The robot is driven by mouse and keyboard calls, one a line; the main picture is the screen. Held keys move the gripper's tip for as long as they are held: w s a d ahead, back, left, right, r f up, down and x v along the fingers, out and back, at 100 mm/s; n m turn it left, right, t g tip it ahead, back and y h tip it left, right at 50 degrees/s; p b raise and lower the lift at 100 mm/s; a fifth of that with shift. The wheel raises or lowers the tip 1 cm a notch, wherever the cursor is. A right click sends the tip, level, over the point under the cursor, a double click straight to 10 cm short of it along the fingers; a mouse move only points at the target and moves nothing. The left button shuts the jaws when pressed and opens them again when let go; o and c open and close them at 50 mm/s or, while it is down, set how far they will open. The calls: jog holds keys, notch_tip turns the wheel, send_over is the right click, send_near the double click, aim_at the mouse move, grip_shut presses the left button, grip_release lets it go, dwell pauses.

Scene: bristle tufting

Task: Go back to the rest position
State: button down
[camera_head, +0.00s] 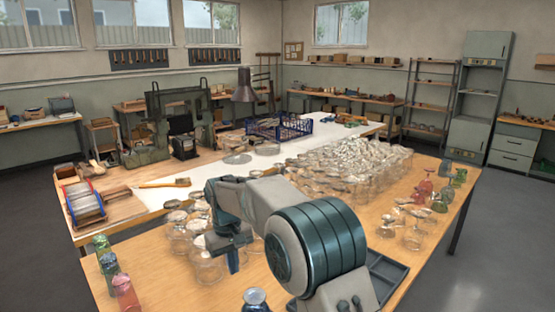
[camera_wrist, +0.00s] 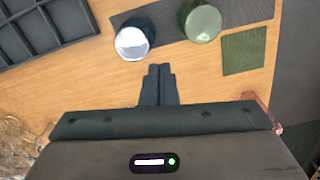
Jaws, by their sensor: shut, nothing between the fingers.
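My gripper (camera_head: 232,260) hangs over the front part of the wooden table (camera_head: 165,285), among clear glass jars, in the head view. In the wrist view my gripper (camera_wrist: 159,85) points at the bare wood, its two dark fingers together with nothing between them. The blue jar also shows at the bottom edge of the head view (camera_head: 255,299). My arm hides part of the table in the head view.
A dark compartment tray (camera_wrist: 45,28) lies at upper left in the wrist view, with a green mat (camera_wrist: 245,50) at right. Many clear jars (camera_head: 345,165) crowd the table's middle. Coloured jars line its left (camera_head: 113,265) and right (camera_head: 445,180) edges. A brush (camera_head: 165,183) lies at left.

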jog(key=s+d+r+m+t, duration=0.1)
jog(key=s+d+r+m, duration=0.1)
jog(key=s+d+r, duration=0.45)
jog(key=s+d+r+m+t, duration=0.15)
jog(key=s+d, duration=0.25)
jog(key=d, duration=0.6)
jog(key=s+d+f+m, duration=0.1)
jog(key=s+d, duration=0.4)
jog(key=s, duration=0.3)
jog(key=s+d+f+m+t, duration=0.1)
jog(key=s+d+f+m, duration=0.1)
jog(key=s+d, duration=0.3)
jog(key=s, duration=0.4)
jog(key=shift+d+f, duration=0.15)
jog(key=shift+f, duration=0.1)
